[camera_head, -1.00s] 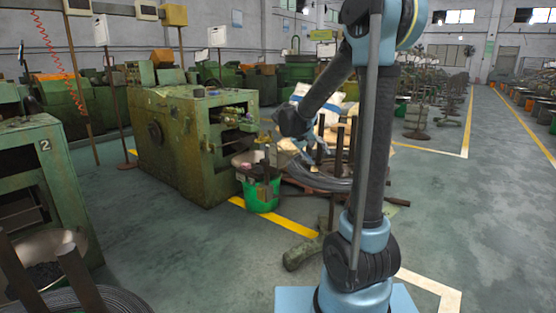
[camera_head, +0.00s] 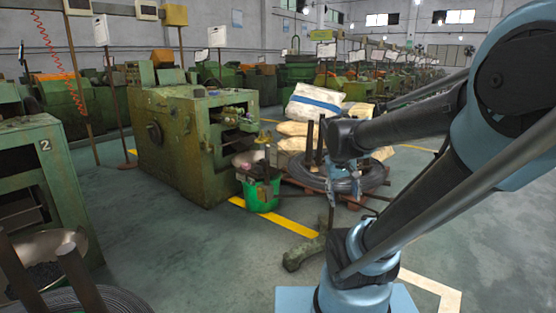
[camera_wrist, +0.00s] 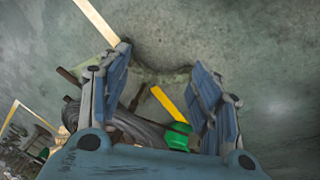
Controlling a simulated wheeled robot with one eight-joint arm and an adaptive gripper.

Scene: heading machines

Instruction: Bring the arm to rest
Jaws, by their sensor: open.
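My gripper (camera_head: 331,190) points down at the end of my blue and black arm, in front of the wire coil in the head view. In the wrist view my gripper (camera_wrist: 160,68) has its two blue fingers wide apart. Nothing is held between them. Behind the fingers I see grey-green floor, part of the wire coil (camera_wrist: 138,128) and the green bucket (camera_wrist: 177,138). My arm bends out to the right of the head view, and its elbow is partly cut off by the frame edge.
A green machine (camera_head: 178,150) stands left of centre with a green bucket (camera_head: 259,199) by it. A wire coil (camera_head: 368,180) lies on a pallet, with sacks (camera_head: 312,107) behind. Another machine (camera_head: 40,190) is at the left edge. Open floor (camera_head: 190,255) lies in front.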

